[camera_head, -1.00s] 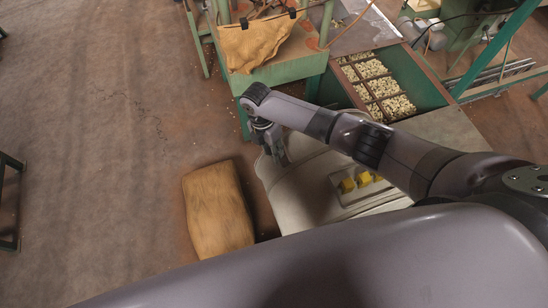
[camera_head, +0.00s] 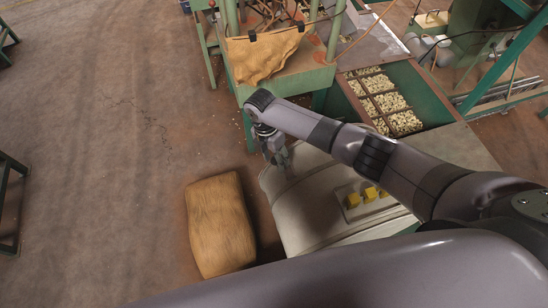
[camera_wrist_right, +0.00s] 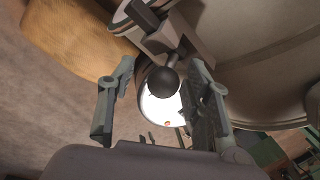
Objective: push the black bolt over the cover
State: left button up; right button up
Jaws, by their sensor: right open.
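In the right wrist view, the black bolt shows as a dark round knob (camera_wrist_right: 163,81) at a grey metal bracket (camera_wrist_right: 165,35). The knob lies in line with the gap between the two fingers of my right gripper (camera_wrist_right: 158,105), which is open. I cannot tell whether either finger touches it. In the head view my right gripper (camera_head: 277,157) hangs at the far left corner of the pale grey cover (camera_head: 305,205). The bolt is too small or hidden to make out there. My left gripper is not in view.
A tray (camera_head: 347,212) with yellow blocks (camera_head: 370,193) lies on the pale surface. A brown sack (camera_head: 220,225) lies on the floor to the left. A green machine table (camera_head: 290,75) and a compartmented bin of nuts (camera_head: 404,122) stand behind.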

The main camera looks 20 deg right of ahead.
notch_tip(320, 180, up, 12)
jog(key=w+a, duration=0.1)
jog(key=w, duration=0.1)
jog(key=shift+a+f, duration=0.2)
jog(key=shift+s+a, duration=0.1)
jog(key=shift+a, duration=0.05)
dwell(0.3)
